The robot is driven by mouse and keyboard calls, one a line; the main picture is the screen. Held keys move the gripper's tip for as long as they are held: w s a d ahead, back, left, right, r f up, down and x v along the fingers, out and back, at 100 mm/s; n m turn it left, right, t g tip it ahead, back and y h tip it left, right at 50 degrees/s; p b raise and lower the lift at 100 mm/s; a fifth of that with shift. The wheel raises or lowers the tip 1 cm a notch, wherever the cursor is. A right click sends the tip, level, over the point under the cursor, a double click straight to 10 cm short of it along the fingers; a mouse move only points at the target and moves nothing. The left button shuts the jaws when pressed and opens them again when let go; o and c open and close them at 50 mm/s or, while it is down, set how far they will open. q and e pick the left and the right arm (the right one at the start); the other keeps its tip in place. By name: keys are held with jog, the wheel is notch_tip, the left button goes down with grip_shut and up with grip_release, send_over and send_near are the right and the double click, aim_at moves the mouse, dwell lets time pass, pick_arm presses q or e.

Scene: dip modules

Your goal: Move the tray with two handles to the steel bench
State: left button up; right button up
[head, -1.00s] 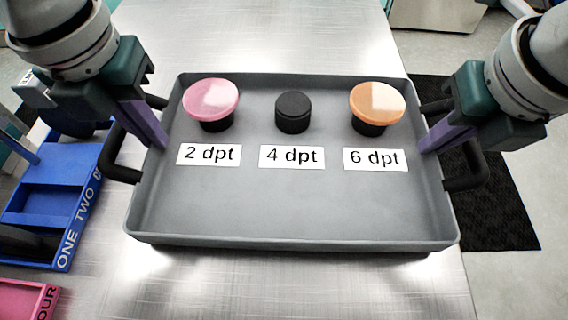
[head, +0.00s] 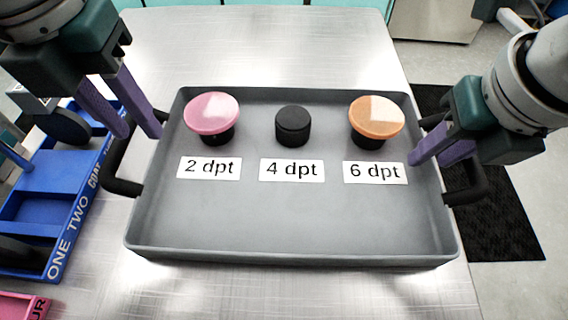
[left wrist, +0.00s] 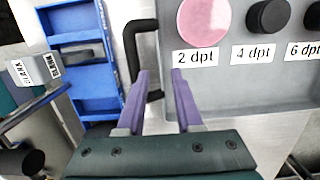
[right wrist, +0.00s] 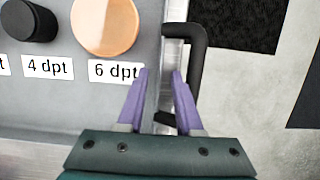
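The grey tray (head: 290,220) rests on a brushed steel surface, with a black handle on each side. In it stand a pink-topped piece (head: 211,114), a plain black piece (head: 292,126) and an orange-topped piece (head: 376,117), behind labels 2, 4 and 6 dpt. My left gripper (head: 142,135) is open and empty above the left handle (head: 118,165); that handle also shows in the left wrist view (left wrist: 131,45). My right gripper (head: 430,160) is open by the right handle (head: 467,190), its fingers over the tray's right edge. In the right wrist view the handle (right wrist: 197,60) lies beyond the fingertips.
The steel bench top (head: 270,45) is clear behind the tray. A blue labelled rack (head: 45,215) and a pink rack (head: 20,306) stand at the left. A black mat (head: 505,215) lies on the floor at the right.

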jog(key=shift+r, duration=0.3)
pick_arm(q)
notch_tip(320, 180, up, 7)
jog(key=shift+s, duration=0.45)
pick_arm(e)
jog(key=v, duration=1.1)
jog(key=shift+r, duration=0.2)
pick_arm(q)
jog(key=shift+r, duration=0.1)
pick_arm(e)
jog(key=shift+s, duration=0.1)
